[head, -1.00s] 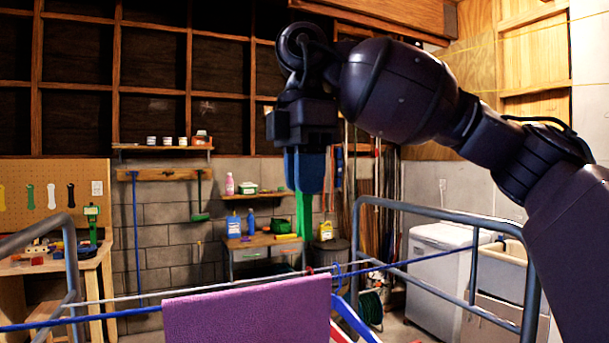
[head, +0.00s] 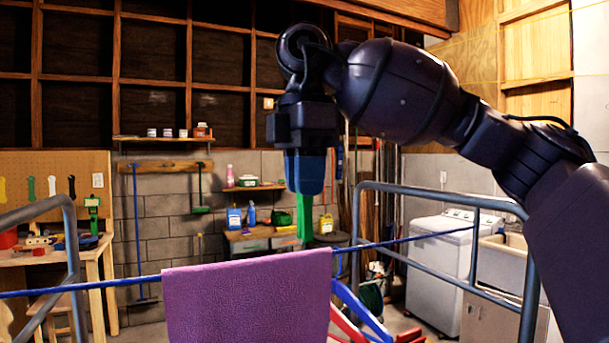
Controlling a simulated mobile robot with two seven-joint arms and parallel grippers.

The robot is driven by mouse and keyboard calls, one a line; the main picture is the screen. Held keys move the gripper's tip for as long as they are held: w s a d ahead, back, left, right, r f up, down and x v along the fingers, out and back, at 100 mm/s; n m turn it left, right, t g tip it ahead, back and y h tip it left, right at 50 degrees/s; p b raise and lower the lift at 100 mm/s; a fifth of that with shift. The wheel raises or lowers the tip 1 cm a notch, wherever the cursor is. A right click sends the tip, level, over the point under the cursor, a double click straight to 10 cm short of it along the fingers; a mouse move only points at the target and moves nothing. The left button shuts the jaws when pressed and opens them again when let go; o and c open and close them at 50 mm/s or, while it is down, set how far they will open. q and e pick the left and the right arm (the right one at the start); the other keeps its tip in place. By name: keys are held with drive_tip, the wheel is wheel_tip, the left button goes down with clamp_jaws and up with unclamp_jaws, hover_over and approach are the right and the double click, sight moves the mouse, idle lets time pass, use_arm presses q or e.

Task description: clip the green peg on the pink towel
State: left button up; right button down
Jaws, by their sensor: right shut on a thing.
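My right gripper (head: 305,186) points down with blue fingers and is shut on the green peg (head: 305,215). The peg hangs vertically below the fingers, its upper part hidden by them. A purple towel (head: 245,300), the only towel in view, is draped over a blue line (head: 90,286). The peg's lower tip shows just above the towel's top edge near its right end, with a small gap in the picture. I cannot tell how far apart they are in depth. My left gripper is not in view.
Grey metal rails of a rack stand at left (head: 70,235) and right (head: 430,195). A workbench (head: 95,262), a shelf with bottles and a white washing machine (head: 435,265) stand behind.

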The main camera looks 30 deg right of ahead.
sight(304, 227)
drive_tip(key=shift+f+b, duration=0.75)
drive_tip(key=shift+f, duration=0.55)
drive_tip(key=shift+f+b, duration=0.45)
drive_tip(key=shift+f, duration=0.4)
drive_tip(key=shift+f+b, duration=0.3)
drive_tip(key=shift+f, duration=0.95)
drive_tip(key=c, duration=0.9)
unclamp_jaws()
drive_tip(key=shift+w, duration=0.1)
drive_tip(key=shift+c, duration=0.2)
drive_tip(key=shift+o, duration=0.2)
drive_tip(key=shift+r, duration=0.15)
